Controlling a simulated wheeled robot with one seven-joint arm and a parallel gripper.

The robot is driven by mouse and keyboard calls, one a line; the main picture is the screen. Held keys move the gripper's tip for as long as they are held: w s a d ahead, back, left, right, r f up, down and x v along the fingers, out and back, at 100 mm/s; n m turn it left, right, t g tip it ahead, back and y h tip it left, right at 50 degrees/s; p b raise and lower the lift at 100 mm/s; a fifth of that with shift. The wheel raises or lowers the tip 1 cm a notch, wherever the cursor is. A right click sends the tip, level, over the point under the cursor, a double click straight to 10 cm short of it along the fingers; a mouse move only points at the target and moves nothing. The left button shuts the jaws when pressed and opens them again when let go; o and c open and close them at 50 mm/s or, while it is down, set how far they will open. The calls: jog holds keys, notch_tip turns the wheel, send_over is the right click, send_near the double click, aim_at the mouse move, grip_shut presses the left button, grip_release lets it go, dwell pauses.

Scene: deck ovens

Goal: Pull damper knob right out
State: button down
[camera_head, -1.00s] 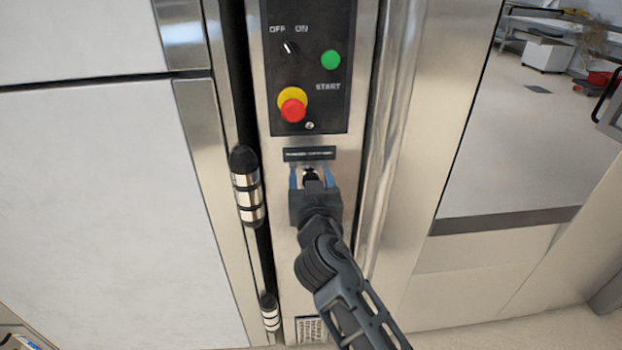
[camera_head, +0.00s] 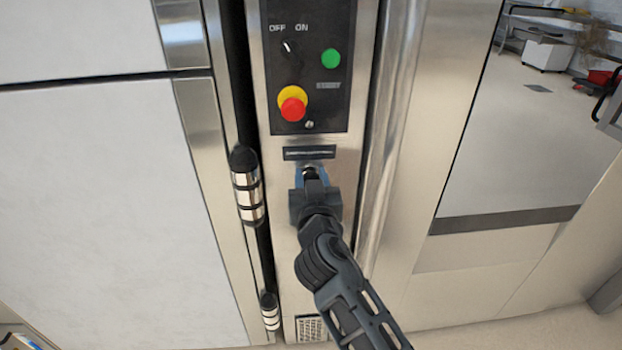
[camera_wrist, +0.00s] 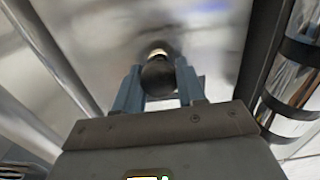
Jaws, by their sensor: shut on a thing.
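The damper knob (camera_wrist: 158,76) is a dark rounded knob with a brass-coloured collar on the steel panel, seen between my fingers in the wrist view. In the head view only a small dark part of the knob (camera_head: 309,170) shows, just under the black label strip (camera_head: 309,153). My gripper (camera_head: 311,174) is at the panel with its blue fingers on either side of the knob. In the wrist view my gripper (camera_wrist: 158,88) is shut on the knob. Most of the knob is hidden in the head view by my gripper.
Above is a black control panel (camera_head: 306,70) with a red-and-yellow stop button (camera_head: 293,105) and a green button (camera_head: 331,59). A black-and-chrome hinge (camera_head: 246,186) stands close on the left. A vertical steel bar (camera_head: 385,140) runs on the right. Open floor lies at the far right.

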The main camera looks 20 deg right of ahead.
jog(key=b+v, duration=0.3)
jog(key=v, duration=0.2)
jog(key=shift+s+a, duration=0.1)
jog(key=shift+s, duration=0.1)
jog(key=c, duration=0.7)
grip_release()
jog(key=shift+s, duration=0.1)
jog(key=b+v, duration=0.1)
jog(key=v, duration=0.6)
jog(key=shift+s+a, duration=0.1)
jog(key=shift+s, duration=0.25)
